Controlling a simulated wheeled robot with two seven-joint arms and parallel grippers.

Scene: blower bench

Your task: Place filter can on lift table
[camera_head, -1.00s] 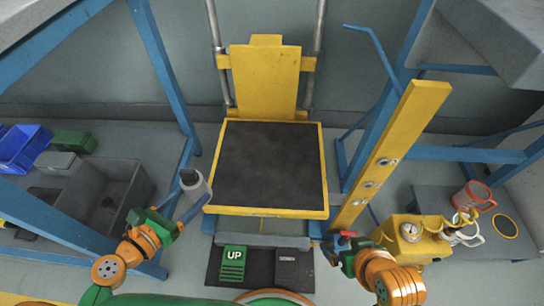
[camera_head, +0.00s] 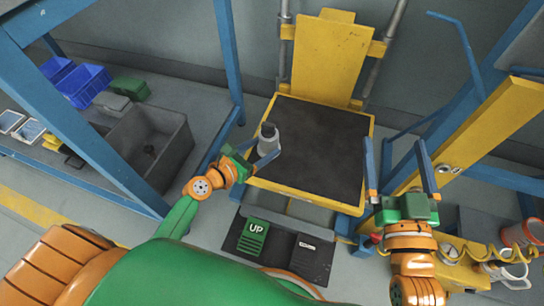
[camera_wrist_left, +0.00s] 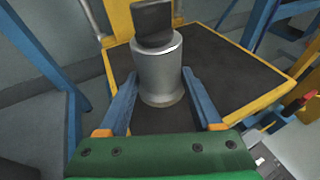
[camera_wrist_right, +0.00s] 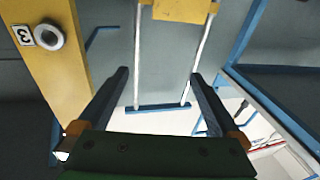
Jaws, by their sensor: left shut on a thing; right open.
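The filter can (camera_head: 268,143) is a grey cylinder with a dark top, upright at the left part of the lift table (camera_head: 318,150). My left gripper (camera_head: 265,157) is shut on the can. In the left wrist view the can (camera_wrist_left: 158,75) stands between the two blue fingers (camera_wrist_left: 160,100), over the table's dark top (camera_wrist_left: 225,70). I cannot tell whether the can's base touches the top. The lift table has a black top with a yellow rim and a yellow back plate. My right gripper (camera_head: 398,172) is open and empty, right of the table.
An UP pedal (camera_head: 252,238) and a dark pedal (camera_head: 308,255) lie before the table. A grey sink-like bin (camera_head: 155,140) and blue bins (camera_head: 82,85) are at left. A yellow post (camera_head: 490,130) and blue frame stand at right. Most of the table top is clear.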

